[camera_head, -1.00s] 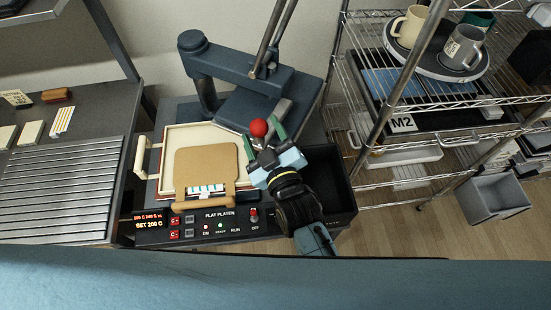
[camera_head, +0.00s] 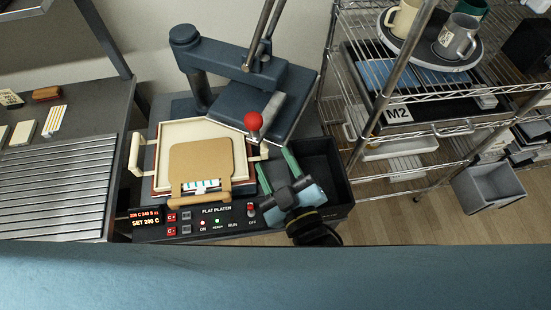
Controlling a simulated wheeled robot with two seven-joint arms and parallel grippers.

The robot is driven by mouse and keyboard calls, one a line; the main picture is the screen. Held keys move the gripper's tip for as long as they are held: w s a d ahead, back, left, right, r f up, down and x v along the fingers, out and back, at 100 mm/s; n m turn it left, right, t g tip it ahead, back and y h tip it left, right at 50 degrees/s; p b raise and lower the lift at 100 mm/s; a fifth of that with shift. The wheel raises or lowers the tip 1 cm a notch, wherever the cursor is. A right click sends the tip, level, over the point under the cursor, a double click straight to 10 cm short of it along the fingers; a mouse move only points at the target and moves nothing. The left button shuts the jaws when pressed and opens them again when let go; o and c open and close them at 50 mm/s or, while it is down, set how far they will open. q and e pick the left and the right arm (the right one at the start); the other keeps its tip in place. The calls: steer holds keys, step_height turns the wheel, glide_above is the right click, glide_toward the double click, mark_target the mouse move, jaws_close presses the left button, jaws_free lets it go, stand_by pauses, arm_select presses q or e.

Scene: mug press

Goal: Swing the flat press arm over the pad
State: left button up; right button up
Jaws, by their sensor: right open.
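The flat press has a dark blue arm (camera_head: 217,55) on a post at the back left. Its dark blue platen (camera_head: 284,88) hangs at the back right, swung off to the side of the pad. A red ball knob (camera_head: 253,121) stands at the platen's front corner. The cream pad (camera_head: 190,133) lies mostly uncovered at the front, with a tan board (camera_head: 200,163) on it. My right gripper (camera_head: 275,168) is open and empty, with its green fingers apart, below and right of the knob and not touching it. My left gripper is out of view.
A control panel (camera_head: 215,220) runs along the press front. A black bin (camera_head: 325,170) sits right of the press, partly under my right gripper. A wire rack (camera_head: 430,95) with mugs stands at the right. A slatted dark bench (camera_head: 50,185) is at the left.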

steer(key=w+d+f+m+b, duration=0.1)
steer(key=m+b, duration=0.1)
steer(key=w+d+f+m+y+b, duration=0.1)
steer(key=w+d+f+m, duration=0.1)
steer(key=m, duration=0.1)
steer(key=w+d+f+m+g+b, duration=0.1)
steer(key=d+f+m+b, duration=0.1)
steer(key=shift+w+b, duration=0.25)
steer(key=shift+b, duration=0.05)
jaws_close()
steer(key=w+d+r+m+g+y+b, duration=0.1)
steer(key=w+d+m+g+y+b, duration=0.2)
steer(key=d+m+g+y+b, duration=0.5)
steer(key=w+a+m+t+h+p, duration=0.1)
steer(key=w+a+p, duration=0.1)
steer(key=a, duration=0.5)
steer(key=w+a+m+t+h+p, duration=0.1)
steer(key=a+t+p, duration=0.1)
steer(key=a, duration=0.5)
steer(key=shift+w+r+p, duration=0.15)
steer(key=shift+w+p, duration=0.25)
steer(key=shift+p, duration=0.25)
